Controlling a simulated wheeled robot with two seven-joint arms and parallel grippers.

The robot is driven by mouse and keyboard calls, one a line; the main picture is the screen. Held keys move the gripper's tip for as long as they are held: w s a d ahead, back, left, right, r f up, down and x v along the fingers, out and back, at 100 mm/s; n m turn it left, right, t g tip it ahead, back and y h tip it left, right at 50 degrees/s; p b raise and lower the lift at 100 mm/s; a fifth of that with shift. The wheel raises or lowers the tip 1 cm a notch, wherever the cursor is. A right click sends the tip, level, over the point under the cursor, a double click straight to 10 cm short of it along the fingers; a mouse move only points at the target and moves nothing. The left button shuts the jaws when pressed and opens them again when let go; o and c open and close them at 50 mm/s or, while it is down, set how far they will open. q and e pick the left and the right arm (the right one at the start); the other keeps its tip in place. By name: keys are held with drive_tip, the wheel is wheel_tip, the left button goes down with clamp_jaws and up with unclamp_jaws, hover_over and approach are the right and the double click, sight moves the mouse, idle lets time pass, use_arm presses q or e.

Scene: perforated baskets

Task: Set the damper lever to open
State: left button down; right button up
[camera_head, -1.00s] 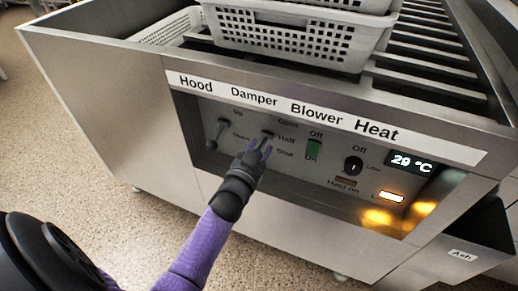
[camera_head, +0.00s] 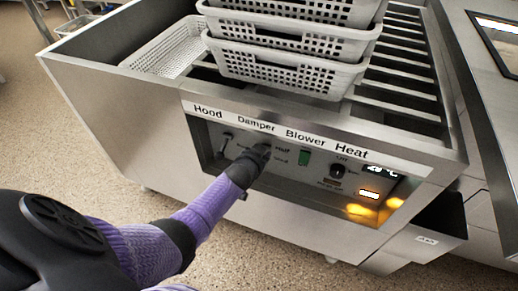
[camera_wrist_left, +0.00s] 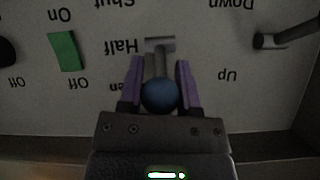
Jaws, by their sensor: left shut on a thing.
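The damper lever (camera_wrist_left: 158,65) is a short metal bar with a round bluish knob (camera_wrist_left: 160,97), seen upside down in the left wrist view. Its base is level with the word Half, and its knob end is beside the partly covered Open label (camera_wrist_left: 122,87). My left gripper (camera_wrist_left: 157,80) is shut on the lever, with one purple finger on each side. In the head view my left gripper (camera_head: 262,151) is at the panel under the word Damper and hides most of the lever and the Open label. My right gripper is not in view.
The hood lever (camera_head: 225,144) is left of my gripper, between Up and Down. The green blower switch (camera_head: 304,157) and the black heat knob (camera_head: 337,171) are to the right. A display (camera_head: 380,171) glows. Stacked white baskets (camera_head: 285,65) stand on the slatted top above.

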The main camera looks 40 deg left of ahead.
use_arm(q)
drive_tip(key=shift+r, duration=0.1)
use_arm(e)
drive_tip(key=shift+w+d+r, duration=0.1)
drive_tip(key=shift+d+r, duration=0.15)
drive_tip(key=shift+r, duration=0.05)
use_arm(q)
drive_tip(key=shift+c, duration=1.6)
unclamp_jaws()
drive_tip(key=shift+r, duration=0.1)
drive_tip(key=p+v, duration=0.7)
drive_tip(key=v, duration=0.2)
drive_tip(key=shift+s+r, duration=0.25)
drive_tip(key=shift+s, duration=0.05)
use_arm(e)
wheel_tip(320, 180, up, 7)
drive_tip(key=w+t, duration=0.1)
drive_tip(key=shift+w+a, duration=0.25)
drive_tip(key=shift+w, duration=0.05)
use_arm(q)
drive_tip(key=shift+f, duration=0.1)
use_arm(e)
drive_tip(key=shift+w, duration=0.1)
